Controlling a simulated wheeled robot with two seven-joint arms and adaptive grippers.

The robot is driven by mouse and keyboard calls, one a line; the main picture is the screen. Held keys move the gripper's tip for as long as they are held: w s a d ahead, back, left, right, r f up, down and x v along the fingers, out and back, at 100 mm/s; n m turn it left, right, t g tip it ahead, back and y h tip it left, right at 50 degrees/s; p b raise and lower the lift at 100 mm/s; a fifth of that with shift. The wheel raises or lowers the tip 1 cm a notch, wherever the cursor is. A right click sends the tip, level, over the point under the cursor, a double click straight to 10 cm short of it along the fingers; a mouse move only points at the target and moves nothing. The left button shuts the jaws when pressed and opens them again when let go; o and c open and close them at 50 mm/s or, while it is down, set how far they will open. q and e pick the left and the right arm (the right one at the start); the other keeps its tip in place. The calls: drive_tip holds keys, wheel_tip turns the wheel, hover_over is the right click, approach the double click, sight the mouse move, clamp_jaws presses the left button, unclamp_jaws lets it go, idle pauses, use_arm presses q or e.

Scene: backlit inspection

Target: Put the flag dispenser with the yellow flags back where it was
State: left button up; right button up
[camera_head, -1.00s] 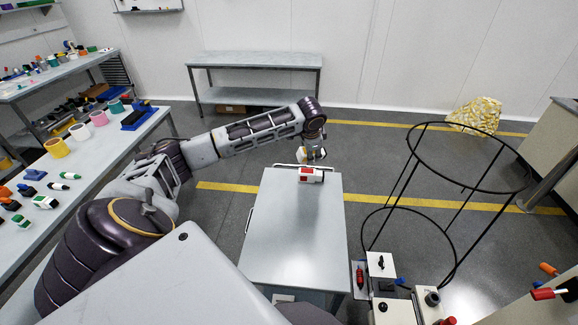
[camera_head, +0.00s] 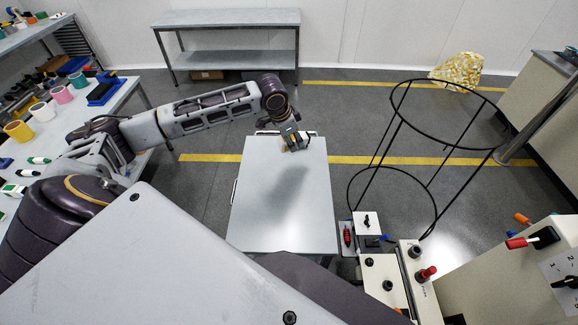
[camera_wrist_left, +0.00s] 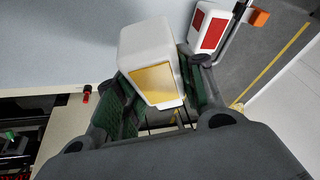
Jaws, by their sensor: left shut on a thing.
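My left gripper (camera_head: 292,143) is over the far end of the grey table (camera_head: 265,215) in the head view. In the left wrist view it is shut on the flag dispenser with the yellow flags (camera_wrist_left: 157,84), a white block with a yellow face between the green-padded fingers. In the head view the gripper mostly hides this dispenser, so I cannot tell whether it touches the table. A white dispenser with red faces (camera_wrist_left: 211,32) is beside it at the upper right of the wrist view. My right gripper is not in view.
The near and middle parts of the table top are clear. A black round-hooped frame (camera_head: 430,150) stands to the right. Control boxes (camera_head: 385,280) are at the lower right. A bench with cups and tools (camera_head: 60,120) is at the left.

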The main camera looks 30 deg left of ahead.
use_arm(q)
drive_tip(key=shift+a+h, duration=0.1)
drive_tip(key=shift+h, duration=0.7)
drive_tip(key=shift+f, duration=0.2)
drive_tip(key=shift+f, duration=2.95)
drive_tip(key=shift+f+p, duration=0.4)
drive_tip(key=shift+f, duration=1.5)
drive_tip(key=o, duration=1)
drive_tip(key=shift+r, duration=0.1)
